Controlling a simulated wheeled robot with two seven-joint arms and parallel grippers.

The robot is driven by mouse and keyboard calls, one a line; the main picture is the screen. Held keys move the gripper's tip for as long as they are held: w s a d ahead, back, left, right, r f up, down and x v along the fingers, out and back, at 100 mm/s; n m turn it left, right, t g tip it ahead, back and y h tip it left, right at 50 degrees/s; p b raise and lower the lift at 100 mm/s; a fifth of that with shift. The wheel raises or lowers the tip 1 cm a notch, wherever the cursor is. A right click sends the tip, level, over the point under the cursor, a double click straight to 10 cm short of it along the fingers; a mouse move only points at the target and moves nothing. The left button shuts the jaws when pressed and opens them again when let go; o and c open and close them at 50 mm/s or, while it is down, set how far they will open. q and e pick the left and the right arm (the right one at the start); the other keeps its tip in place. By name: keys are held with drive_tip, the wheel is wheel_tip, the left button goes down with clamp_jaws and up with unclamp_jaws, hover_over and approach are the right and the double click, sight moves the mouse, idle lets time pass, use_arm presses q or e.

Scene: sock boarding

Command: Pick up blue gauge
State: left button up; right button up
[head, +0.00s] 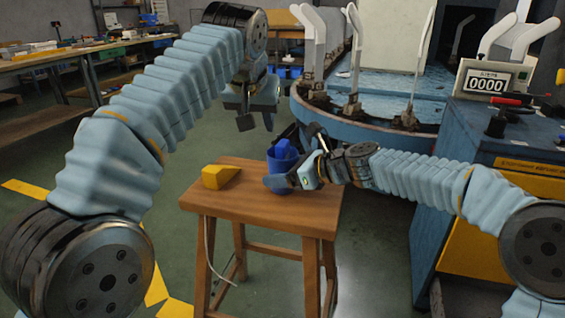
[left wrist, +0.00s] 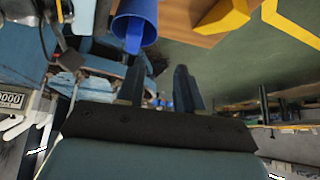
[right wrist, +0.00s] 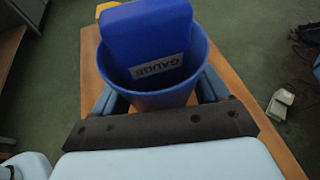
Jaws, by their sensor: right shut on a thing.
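The blue gauge (right wrist: 148,38), a block with a "GAUGE" label, stands tilted inside a blue cup (right wrist: 165,100) in the right wrist view. In the head view the gauge (head: 283,149) pokes out of the cup (head: 279,164) at the wooden stool's right side. My right gripper (head: 281,183) is shut on the cup, one finger at each side of it. Whether the cup touches the stool is unclear. My left gripper (head: 256,119) is open and empty, above and behind the cup. The left wrist view shows its spread fingers (left wrist: 160,85) and the gauge (left wrist: 133,38) beyond.
A yellow wedge-shaped block (head: 220,176) sits on the left of the stool (head: 240,205). A blue round machine (head: 380,115) with upright white forms stands behind. A blue cabinet (head: 470,170) with a counter display (head: 486,82) is at the right. A workbench (head: 80,55) is far left.

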use_arm(q)
drive_tip(key=s+a+n+t, duration=0.1)
drive_tip(key=a+t, duration=0.2)
drive_tip(key=m+t+h, duration=0.3)
approach(280, 146)
drive_tip(key=x, duration=1)
drive_tip(key=shift+w+f, duration=0.1)
drive_tip(key=shift+w, duration=0.15)
clamp_jaws()
wheel_tip(280, 146, up, 18)
